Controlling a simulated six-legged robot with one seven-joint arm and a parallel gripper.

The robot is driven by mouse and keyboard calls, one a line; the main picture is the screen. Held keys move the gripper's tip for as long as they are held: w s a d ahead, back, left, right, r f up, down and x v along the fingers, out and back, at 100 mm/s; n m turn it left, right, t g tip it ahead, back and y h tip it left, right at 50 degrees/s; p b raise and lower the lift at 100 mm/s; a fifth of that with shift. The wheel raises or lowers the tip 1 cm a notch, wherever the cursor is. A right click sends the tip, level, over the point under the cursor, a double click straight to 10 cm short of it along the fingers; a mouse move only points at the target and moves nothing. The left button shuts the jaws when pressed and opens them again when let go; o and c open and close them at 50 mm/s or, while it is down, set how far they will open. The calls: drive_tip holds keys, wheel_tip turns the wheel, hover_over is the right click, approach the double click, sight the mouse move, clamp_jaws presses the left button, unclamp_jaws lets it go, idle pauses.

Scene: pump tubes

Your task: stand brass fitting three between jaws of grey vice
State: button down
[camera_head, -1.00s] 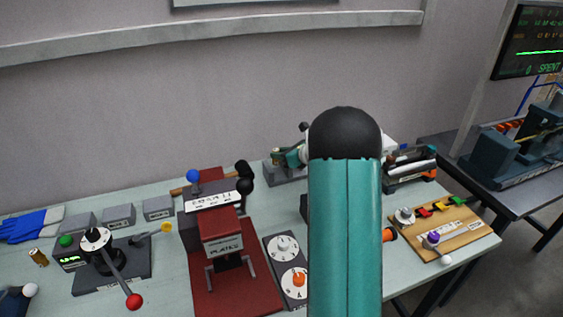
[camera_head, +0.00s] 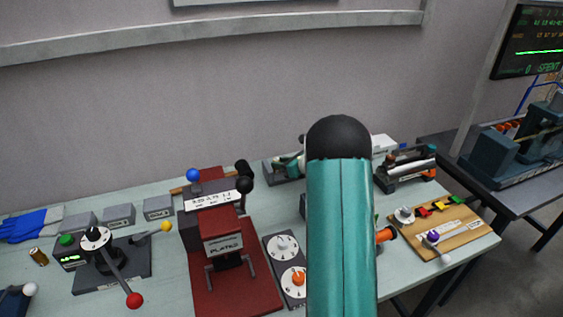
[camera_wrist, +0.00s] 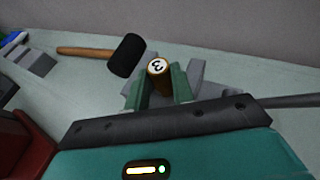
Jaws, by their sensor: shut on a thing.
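Brass fitting three (camera_wrist: 158,67), a short brass cylinder with a white end marked 3, is upright between the green fingers of my gripper (camera_wrist: 159,80) in the wrist view. My gripper is shut on it. The grey vice (camera_wrist: 197,72) shows in part just behind and beside the fingers. In the head view the vice (camera_head: 283,173) stands at the back of the bench, partly hidden by my arm. I cannot tell whether the fitting's hidden lower end is between the jaws or above them.
A black-headed mallet (camera_wrist: 126,55) lies left of the vice. A red press (camera_head: 222,240) stands left of my arm, with a dial panel (camera_head: 283,247) beside it. Another brass fitting (camera_head: 38,257) stands at far left. A wooden board (camera_head: 440,232) with coloured pieces lies at right.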

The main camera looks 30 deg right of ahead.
drive_tip(key=shift+f, duration=0.15)
drive_tip(key=c, duration=1.2)
unclamp_jaws()
drive_tip(key=shift+c, duration=0.2)
drive_tip(key=shift+r, duration=0.25)
drive_tip(key=shift+o, duration=0.3)
drive_tip(key=v, duration=1.2)
drive_tip(key=shift+r, duration=0.2)
